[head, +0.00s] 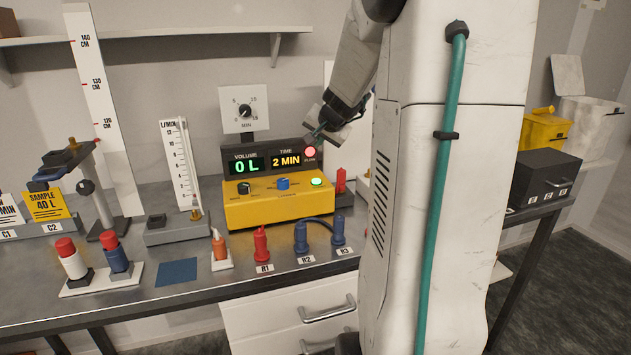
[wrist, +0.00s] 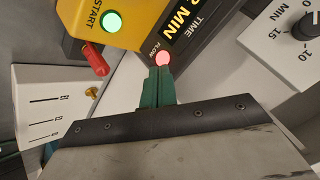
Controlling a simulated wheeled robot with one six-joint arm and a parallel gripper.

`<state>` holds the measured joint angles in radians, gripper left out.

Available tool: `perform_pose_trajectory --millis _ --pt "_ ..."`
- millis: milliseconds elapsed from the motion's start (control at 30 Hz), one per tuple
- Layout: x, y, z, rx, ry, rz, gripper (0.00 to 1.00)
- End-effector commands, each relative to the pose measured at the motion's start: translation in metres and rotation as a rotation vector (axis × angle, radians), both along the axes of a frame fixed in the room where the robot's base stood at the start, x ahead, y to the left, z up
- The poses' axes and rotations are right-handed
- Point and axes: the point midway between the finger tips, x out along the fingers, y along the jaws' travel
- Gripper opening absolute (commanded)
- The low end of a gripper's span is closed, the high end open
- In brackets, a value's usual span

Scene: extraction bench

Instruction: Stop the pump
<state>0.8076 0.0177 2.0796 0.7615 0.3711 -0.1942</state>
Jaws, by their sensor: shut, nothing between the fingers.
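The pump is a yellow unit (head: 275,208) on the bench with a black display housing behind it. The volume display (head: 247,165) reads 0 L and the time display (head: 286,160) reads 2 MIN. Its front has a black knob (head: 243,188), a blue knob (head: 283,184) and a lit green button (head: 316,182), marked START in the wrist view (wrist: 112,21). A lit red FLOW lamp (head: 310,152) sits right of the time display. My gripper (head: 317,132) is shut and empty, its green fingertips (wrist: 159,72) close to that lamp; I cannot tell whether they touch.
A timer dial (head: 245,110) stands behind the pump. A flow gauge (head: 181,165) stands to its left. Red R1 (head: 261,245) and blue R2 (head: 301,238) and R3 (head: 338,231) pieces line the front edge. A blue mat (head: 177,272) lies bare at front left.

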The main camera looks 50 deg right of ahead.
Motion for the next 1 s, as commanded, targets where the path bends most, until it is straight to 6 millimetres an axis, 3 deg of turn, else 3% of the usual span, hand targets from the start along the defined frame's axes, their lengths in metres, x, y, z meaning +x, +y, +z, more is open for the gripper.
perform_pose_trajectory --millis 500,733,1000 --pt "0.000 0.001 -0.068 0.005 0.002 -0.001 0.00" --pt "0.000 0.001 -0.082 0.002 0.001 0.002 0.00" --pt "0.000 0.001 -0.084 0.001 0.002 0.001 0.00"
